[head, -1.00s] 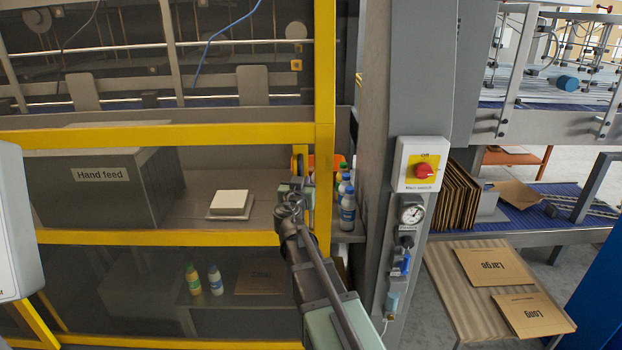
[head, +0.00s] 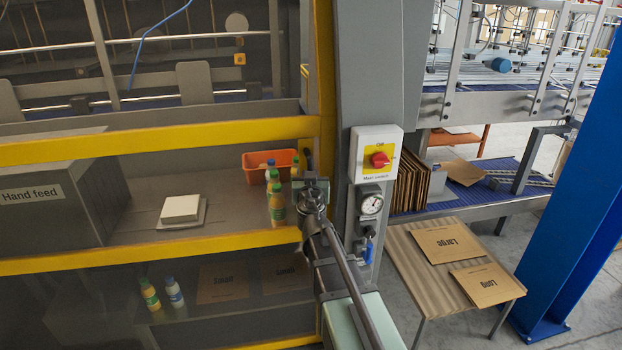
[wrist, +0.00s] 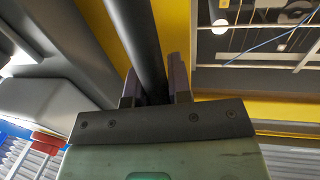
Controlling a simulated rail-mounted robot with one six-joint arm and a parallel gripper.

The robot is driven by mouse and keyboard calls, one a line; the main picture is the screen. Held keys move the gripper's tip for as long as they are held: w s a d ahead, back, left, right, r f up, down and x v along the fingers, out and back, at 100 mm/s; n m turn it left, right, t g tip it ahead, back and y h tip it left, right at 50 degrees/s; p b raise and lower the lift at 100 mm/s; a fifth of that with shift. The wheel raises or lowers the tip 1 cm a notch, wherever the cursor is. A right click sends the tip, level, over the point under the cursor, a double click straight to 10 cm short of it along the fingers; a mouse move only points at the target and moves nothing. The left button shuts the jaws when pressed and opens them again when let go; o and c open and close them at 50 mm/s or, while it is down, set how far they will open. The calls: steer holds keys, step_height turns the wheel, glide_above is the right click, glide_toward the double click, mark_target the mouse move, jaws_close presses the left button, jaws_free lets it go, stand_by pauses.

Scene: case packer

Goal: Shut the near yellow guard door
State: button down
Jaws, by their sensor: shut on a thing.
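The near yellow guard door (head: 150,143) fills the left of the head view, a yellow frame with clear panels. Its right upright lies against the grey post (head: 375,60), with no clear gap showing between them; whether it is fully shut I cannot tell. My gripper (head: 309,178) is at that upright. In the wrist view, my gripper (wrist: 153,88) has its two fingers on either side of the dark bar handle (wrist: 147,40) and is shut on it. The yellow frame (wrist: 178,30) shows behind the handle. My arm hides part of the door's lower right corner.
The grey post carries a red main switch (head: 379,159) and a gauge (head: 371,204). Behind the door are an orange bin (head: 257,165), several bottles (head: 277,205) and a white block (head: 181,208). A small table (head: 405,240) with cardboard and a blue column (head: 570,200) stand right.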

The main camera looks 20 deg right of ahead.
steer(key=shift+d, duration=0.1)
steer(key=c, duration=1.1)
jaws_free()
steer(key=shift+d, duration=0.25)
steer(key=shift+o, duration=0.2)
steer(key=shift+a, duration=0.1)
steer(key=v, duration=1)
steer(key=shift+s+a, duration=0.25)
steer(key=shift+s, duration=0.1)
